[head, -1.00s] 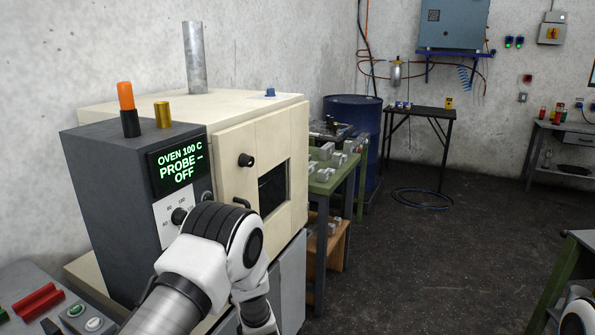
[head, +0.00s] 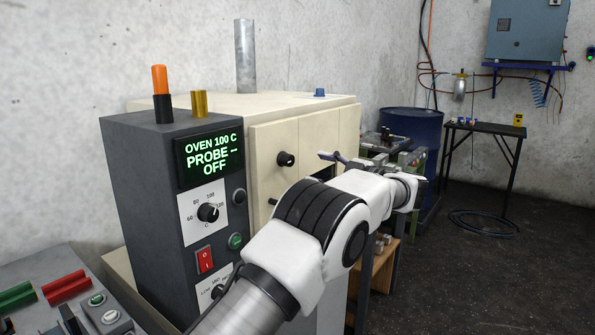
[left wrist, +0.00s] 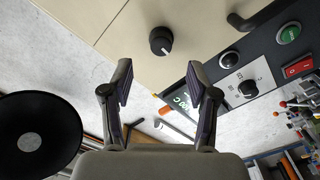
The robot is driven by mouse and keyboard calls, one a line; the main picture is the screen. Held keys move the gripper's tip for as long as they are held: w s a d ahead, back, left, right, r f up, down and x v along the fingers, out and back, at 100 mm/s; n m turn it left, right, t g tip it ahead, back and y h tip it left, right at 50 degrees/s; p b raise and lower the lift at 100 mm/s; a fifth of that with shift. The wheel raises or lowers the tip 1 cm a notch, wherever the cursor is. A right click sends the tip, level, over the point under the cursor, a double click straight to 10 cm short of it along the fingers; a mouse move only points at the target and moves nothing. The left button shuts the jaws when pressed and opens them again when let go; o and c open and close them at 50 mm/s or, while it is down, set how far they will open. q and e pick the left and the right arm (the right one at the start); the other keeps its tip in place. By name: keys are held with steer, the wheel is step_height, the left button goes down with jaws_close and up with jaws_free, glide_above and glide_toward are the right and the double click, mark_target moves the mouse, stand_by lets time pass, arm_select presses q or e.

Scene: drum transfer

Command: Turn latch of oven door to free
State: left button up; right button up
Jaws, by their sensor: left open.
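The cream oven (head: 300,105) stands left of centre in the head view, its front partly hidden behind my left arm. A round black latch knob (head: 285,159) sticks out of its front. The left wrist view shows the knob (left wrist: 161,41) with a white mark, on the cream face beyond my fingertips. My left gripper (head: 334,158) is to the right of the knob in the head view, in front of the oven. It is open and empty (left wrist: 160,82), apart from the knob. My right gripper is not in view.
A dark grey control box (head: 150,190) with a lit display, dial and red switch stands left of the door. A dark handle (left wrist: 262,14) shows in the wrist view. A blue drum (head: 425,150) and a black table (head: 485,129) stand behind.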

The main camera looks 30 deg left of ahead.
mark_target(291, 161)
arm_select(q)
steer(key=a, duration=0.2)
steer(key=a+p, duration=0.1)
steer(key=a, duration=0.5)
steer(key=shift+r, duration=0.25)
steer(key=shift+d, duration=0.1)
jaws_close()
